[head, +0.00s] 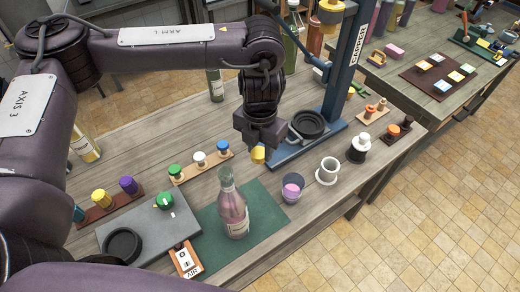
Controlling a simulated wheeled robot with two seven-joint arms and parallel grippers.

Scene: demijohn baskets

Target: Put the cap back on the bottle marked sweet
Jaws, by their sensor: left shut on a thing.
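My left gripper (261,137) points down over the wooden table, shut on a small yellow cap (258,155). A pink bottle (234,212) with a pale label stands upright on a green mat (275,207). No cap shows on its neck. The cap is apart from the bottle, behind and to the right of its mouth in the picture. The label's wording is too small to read, so I cannot tell whether it says sweet. My right gripper is not in view.
Capped racks stand behind (201,168) and left (107,201) of the bottle. A grey board (150,232) holds a green cap (164,201). A glass of pink liquid (292,188), a white cup (328,171) and a blue capping stand (338,85) are to the right.

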